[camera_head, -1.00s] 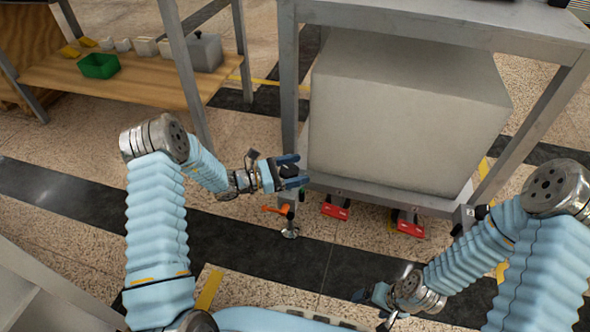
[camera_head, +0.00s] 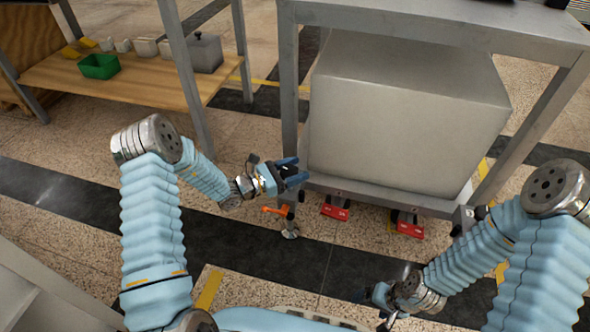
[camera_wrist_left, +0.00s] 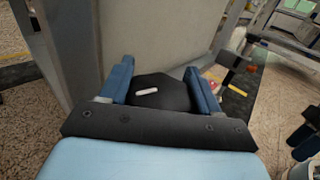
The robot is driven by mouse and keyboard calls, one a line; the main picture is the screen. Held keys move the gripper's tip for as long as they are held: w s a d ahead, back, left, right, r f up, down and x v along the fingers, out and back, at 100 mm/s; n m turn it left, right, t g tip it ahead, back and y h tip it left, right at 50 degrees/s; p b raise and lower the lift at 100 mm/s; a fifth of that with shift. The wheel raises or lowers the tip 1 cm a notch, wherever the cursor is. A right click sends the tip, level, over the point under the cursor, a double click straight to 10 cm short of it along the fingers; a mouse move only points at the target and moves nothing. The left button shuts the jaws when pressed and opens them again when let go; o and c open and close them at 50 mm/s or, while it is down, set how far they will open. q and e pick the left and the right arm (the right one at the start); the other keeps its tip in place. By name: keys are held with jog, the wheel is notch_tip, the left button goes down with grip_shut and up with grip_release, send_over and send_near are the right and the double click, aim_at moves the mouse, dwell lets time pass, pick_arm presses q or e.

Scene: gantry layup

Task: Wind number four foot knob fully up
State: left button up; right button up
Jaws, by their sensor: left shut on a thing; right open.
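The foot knob (camera_wrist_left: 165,95) is a dark, rounded knob with a white mark on top. In the left wrist view it sits between the two blue fingers of my left gripper (camera_wrist_left: 158,88). My left gripper (camera_head: 293,172) is shut on it at the near left corner of the grey bench frame. Below it in the head view are an orange lever (camera_head: 274,210) and a round metal foot pad (camera_head: 290,233) on the floor. My right gripper (camera_head: 378,305) is open, low at the bottom of the head view, away from the bench; its fingers are partly hidden.
A large grey box (camera_head: 405,120) fills the space under the bench top (camera_head: 440,22). Two red pedals (camera_head: 334,212) stick out below the frame's lower rail. A wooden shelf (camera_head: 130,80) with a green bin (camera_head: 99,66) stands at the back left. The floor in front is clear.

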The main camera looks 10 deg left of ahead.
pick_arm(q)
jog(key=n+t+y+p, duration=0.1)
jog(key=n+t+y, duration=0.1)
jog(key=y, duration=0.1)
jog(key=shift+w+a+n+t, duration=0.1)
jog(key=shift+a+n+t, duration=0.05)
jog(key=shift+n+t, duration=0.25)
jog(key=shift+r+n+t+y+p, duration=0.1)
jog(key=shift+n+t+y+p, duration=0.55)
jog(key=shift+y, duration=0.55)
jog(key=n+y, duration=0.1)
jog(key=n+t+y+p, duration=0.1)
jog(key=y, duration=0.1)
jog(key=n+t+y+p, duration=0.1)
jog(key=n+y, duration=0.1)
jog(key=shift+w+a, duration=0.2)
jog(key=shift+a, duration=0.15)
jog(key=shift+a+n+y+p, duration=0.1)
jog(key=shift+n+y+p, duration=0.35)
jog(key=shift+y+p, duration=0.35)
jog(key=shift+y, duration=0.3)
jog(key=o, duration=1)
